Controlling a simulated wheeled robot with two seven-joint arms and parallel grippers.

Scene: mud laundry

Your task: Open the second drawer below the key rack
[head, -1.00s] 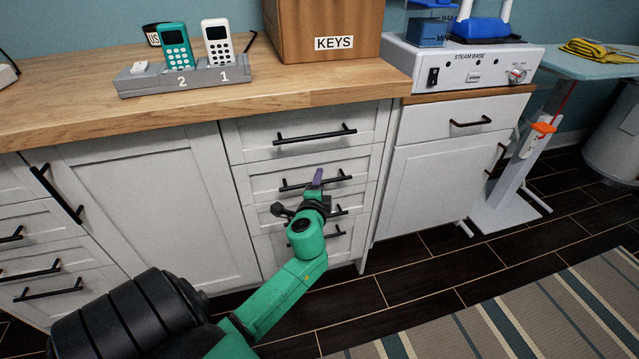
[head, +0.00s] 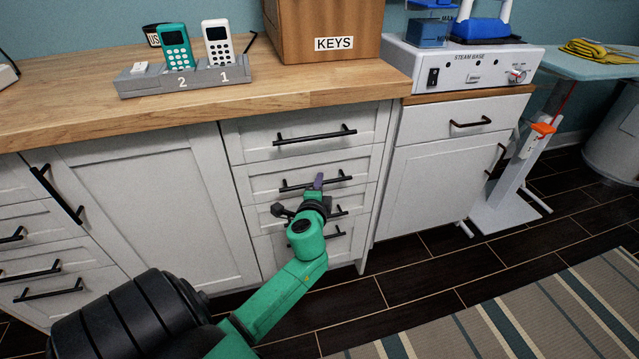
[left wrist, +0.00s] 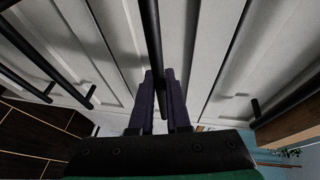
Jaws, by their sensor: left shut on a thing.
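The wooden key rack labelled KEYS (head: 325,22) stands on the counter above a stack of white drawers. The second drawer down (head: 256,180) has a black bar handle (head: 292,187) and looks flush, or nearly flush, with the cabinet front. In the left wrist view the fingers (left wrist: 160,98) close around the dark bar handle (left wrist: 152,40) in front of the white drawer front. My right gripper is not in view.
The top drawer (head: 300,132) is shut above. Lower drawer handles (head: 335,232) lie close behind my left wrist. A white cabinet (head: 440,185) with the steam base (head: 470,65) stands to the right. The dark floor (head: 400,265) in front is free, with a striped rug (head: 510,320).

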